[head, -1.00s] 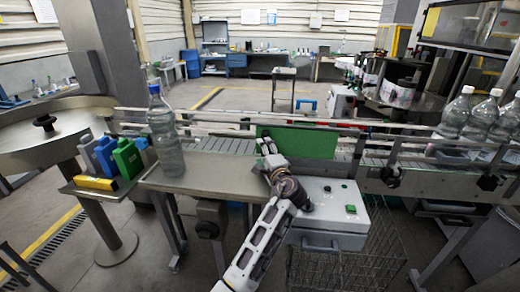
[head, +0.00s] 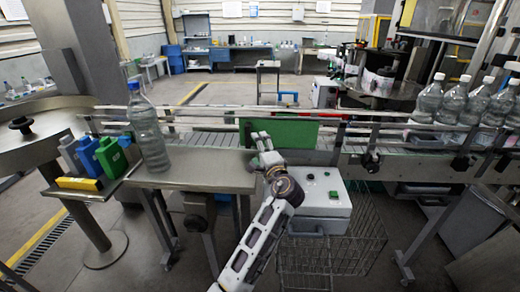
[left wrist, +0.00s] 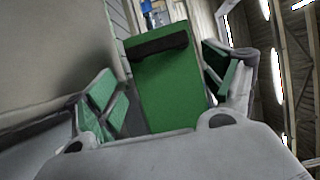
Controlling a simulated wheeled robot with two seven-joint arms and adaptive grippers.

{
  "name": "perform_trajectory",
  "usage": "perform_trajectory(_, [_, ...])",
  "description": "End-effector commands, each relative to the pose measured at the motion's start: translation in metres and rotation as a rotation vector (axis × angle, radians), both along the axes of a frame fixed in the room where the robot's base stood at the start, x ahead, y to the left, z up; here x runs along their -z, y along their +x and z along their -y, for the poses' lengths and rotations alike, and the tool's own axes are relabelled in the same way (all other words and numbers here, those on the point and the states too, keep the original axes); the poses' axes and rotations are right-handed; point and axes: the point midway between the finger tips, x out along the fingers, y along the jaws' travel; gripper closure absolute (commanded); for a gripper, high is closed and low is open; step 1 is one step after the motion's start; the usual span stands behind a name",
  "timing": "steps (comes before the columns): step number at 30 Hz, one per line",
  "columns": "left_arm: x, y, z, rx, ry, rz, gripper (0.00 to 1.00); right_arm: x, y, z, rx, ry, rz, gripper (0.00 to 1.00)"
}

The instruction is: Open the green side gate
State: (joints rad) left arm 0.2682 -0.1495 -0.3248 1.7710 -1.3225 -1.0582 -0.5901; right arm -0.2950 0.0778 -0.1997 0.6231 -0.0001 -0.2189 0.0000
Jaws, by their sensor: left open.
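The green side gate (head: 293,133) is a flat upright panel at the near side of the conveyor, in the middle of the head view. In the left wrist view the green gate (left wrist: 168,88) fills the middle, with a black bar handle (left wrist: 157,42) near its top. My left gripper (head: 260,140) is in front of the gate's left part and hides some of it. In the left wrist view its fingers with green pads stand apart, left and right of the gate, with nothing seen held between them. Contact with the gate cannot be told. My right gripper is out of view.
A clear bottle with a blue cap (head: 147,130) stands on the steel table (head: 200,174) at left. Colored jugs (head: 112,156) stand beside it. A grey control box (head: 318,200) sits below the gate. Several clear bottles (head: 455,103) stand on the conveyor at right.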

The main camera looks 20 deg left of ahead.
Motion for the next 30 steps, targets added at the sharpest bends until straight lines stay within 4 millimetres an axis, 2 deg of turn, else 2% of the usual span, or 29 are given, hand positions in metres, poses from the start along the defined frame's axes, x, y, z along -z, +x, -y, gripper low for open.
perform_trajectory(1, [0.01,-0.001,-0.004,-0.011,-0.001,-0.019,0.0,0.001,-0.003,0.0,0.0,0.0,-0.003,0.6])
perform_trajectory(7, [0.005,-0.001,-0.004,-0.012,0.0,-0.019,0.0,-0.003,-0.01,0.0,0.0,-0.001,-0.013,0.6])
perform_trajectory(30, [-0.049,-0.001,-0.002,-0.006,0.0,-0.005,0.0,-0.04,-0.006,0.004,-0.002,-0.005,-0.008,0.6])
